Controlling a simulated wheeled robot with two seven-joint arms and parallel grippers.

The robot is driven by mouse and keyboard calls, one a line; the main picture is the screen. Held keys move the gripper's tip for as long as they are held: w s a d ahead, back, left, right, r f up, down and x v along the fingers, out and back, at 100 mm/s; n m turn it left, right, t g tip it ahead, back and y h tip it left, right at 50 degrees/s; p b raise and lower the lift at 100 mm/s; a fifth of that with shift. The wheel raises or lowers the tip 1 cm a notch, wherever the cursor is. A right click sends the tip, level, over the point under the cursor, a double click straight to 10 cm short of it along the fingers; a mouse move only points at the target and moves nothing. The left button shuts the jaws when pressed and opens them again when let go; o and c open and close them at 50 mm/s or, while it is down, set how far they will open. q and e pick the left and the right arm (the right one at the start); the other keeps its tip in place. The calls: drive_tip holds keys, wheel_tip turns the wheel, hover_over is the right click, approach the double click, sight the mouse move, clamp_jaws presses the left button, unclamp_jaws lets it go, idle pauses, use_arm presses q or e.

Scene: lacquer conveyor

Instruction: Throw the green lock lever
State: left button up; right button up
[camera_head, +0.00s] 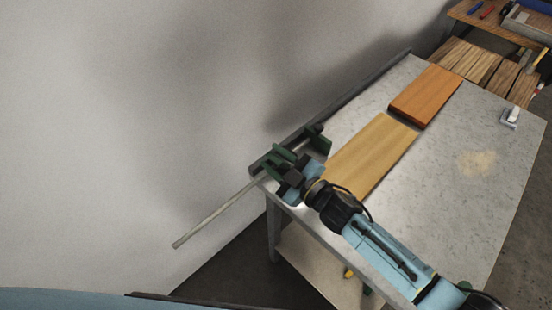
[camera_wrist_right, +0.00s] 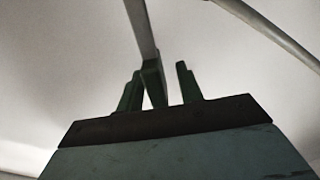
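My right gripper (camera_head: 279,156) is at the near left corner of the worktable, beside the dark rail along its back edge. In the right wrist view its two dark green fingers (camera_wrist_right: 160,85) stand apart. A dark green upright piece, which looks like the lock lever (camera_wrist_right: 153,80), stands between them, closer to the left finger. A gap shows between it and the right finger. A flat grey bar (camera_wrist_right: 141,25) runs up behind it. In the head view the lever cannot be told apart from the green fingers. My left gripper is not in view.
A pale rod (camera_head: 215,213) sticks out past the table corner. A green block (camera_head: 320,143) sits on the rail close by. A light wooden board (camera_head: 370,153) and an orange-brown board (camera_head: 426,95) lie on the worktable (camera_head: 450,200). A small white-topped device (camera_head: 510,117) stands at right.

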drive_tip(key=v, duration=1.3)
drive_tip(key=shift+s+d, duration=0.15)
